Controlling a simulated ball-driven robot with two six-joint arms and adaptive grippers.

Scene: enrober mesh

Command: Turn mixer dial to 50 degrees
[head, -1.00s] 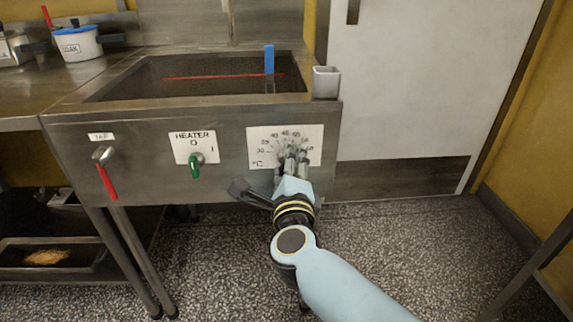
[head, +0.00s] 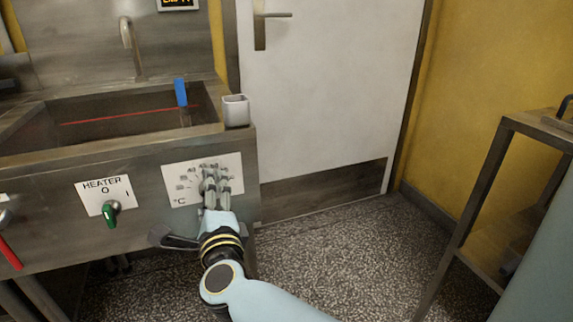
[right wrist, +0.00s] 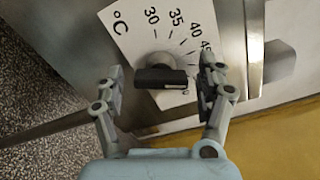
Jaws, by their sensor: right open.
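The mixer dial (right wrist: 160,72) is a round knob with a dark bar across it, on a white °C scale plate (head: 172,185) on the front of the steel tank. In the right wrist view, the plate shows 30, 35, 40 and a partly covered 45. The dial's exact setting cannot be read. My right gripper (right wrist: 163,82) is open, with one finger on each side of the knob and visible gaps between. In the head view, my right gripper (head: 215,178) covers the dial. My left gripper is not in view.
Left of the plate is a green heater knob (head: 110,214), with a red tap lever (head: 10,254) farther left. A grey cup (head: 236,111) stands on the tank's corner, near a blue piece (head: 181,92). A door (head: 320,90) and rack (head: 480,190) are to the right.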

